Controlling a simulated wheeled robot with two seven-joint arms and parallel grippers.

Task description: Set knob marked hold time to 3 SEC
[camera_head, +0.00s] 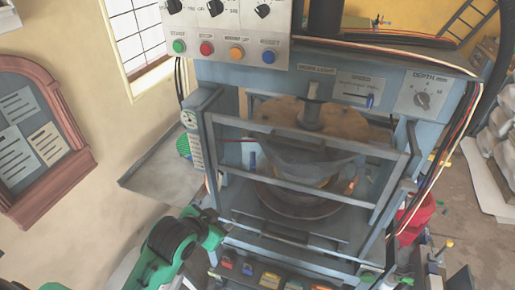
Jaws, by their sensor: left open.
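Three black knobs sit on the white control panel (235,35) at the top: a left knob (174,6), a middle knob (215,8) and a right knob (262,11). The top edge of the view cuts off the panel above them, and I cannot read which one is marked hold time. My left gripper (205,214) is open and empty, low in front of the press's left side. It is well below the knobs and touches none of them. I cannot make out my right gripper.
Below the knobs are green (179,46), red (206,48), orange (237,53) and blue (269,56) buttons. A DEPTH mm knob (422,100) and a speed slider (370,101) are at right. The press's guard frame (300,135) stands in the middle. Cables hang at right.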

